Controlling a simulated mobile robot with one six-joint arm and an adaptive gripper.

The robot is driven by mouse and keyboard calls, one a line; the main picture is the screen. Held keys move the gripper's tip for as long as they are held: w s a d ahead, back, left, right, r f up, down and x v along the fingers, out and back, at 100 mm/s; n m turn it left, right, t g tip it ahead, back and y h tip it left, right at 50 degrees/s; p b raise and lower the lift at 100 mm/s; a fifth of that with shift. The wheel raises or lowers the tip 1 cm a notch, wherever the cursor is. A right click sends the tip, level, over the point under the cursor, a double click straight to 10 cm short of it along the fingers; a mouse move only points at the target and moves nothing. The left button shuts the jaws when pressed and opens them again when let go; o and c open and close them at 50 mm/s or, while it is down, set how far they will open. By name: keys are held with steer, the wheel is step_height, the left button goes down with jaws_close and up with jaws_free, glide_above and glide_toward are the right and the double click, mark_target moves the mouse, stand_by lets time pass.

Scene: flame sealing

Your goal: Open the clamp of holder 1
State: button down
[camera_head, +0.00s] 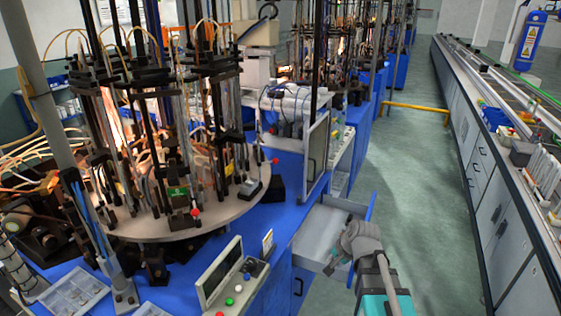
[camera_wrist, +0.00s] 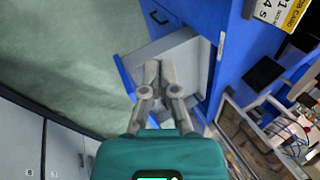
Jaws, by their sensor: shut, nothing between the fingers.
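Several upright holders (camera_head: 160,196) with black rods, clamps and glass tubes stand around a round pale turntable (camera_head: 240,208) in the head view. I cannot tell which one is holder 1 or whether its clamp is open. My gripper (camera_head: 330,270) is low at the right, over the open drawer and well apart from the holders. In the wrist view my gripper (camera_wrist: 160,70) has its two grey fingers together in front of a teal body, with nothing between them. No holder clamp is clear in the wrist view.
An open drawer (camera_head: 322,230) juts from the blue bench (camera_head: 290,205). A control box (camera_head: 222,272) with coloured buttons stands at the bench's front edge. The green floor (camera_head: 420,180) is clear between this bench and the long cabinet row (camera_head: 490,190) at the right.

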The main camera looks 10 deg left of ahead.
mark_target(277, 161)
steer(key=w+a+r+m+t+y+p, duration=0.2)
steer(key=w+a+r+m+t+y, duration=0.1)
steer(key=w+r+m, duration=0.6)
steer(key=w+a+r+m+t+y+p, duration=0.2)
steer(key=w+a+r+m+t, duration=0.4)
steer(key=w+r+m, duration=0.3)
steer(key=w+a+m+y, duration=0.1)
steer(key=w+m, duration=0.2)
steer(key=m, duration=0.1)
steer(key=shift+a+r+p, duration=0.15)
steer(key=shift+a+p, duration=0.15)
steer(key=shift+w, duration=0.2)
steer(key=b+x, duration=0.2)
steer(key=x, duration=1)
steer(key=shift+w, duration=0.15)
steer(key=shift+b+x, duration=0.35)
steer(key=shift+x, duration=0.45)
steer(key=shift+a, duration=0.15)
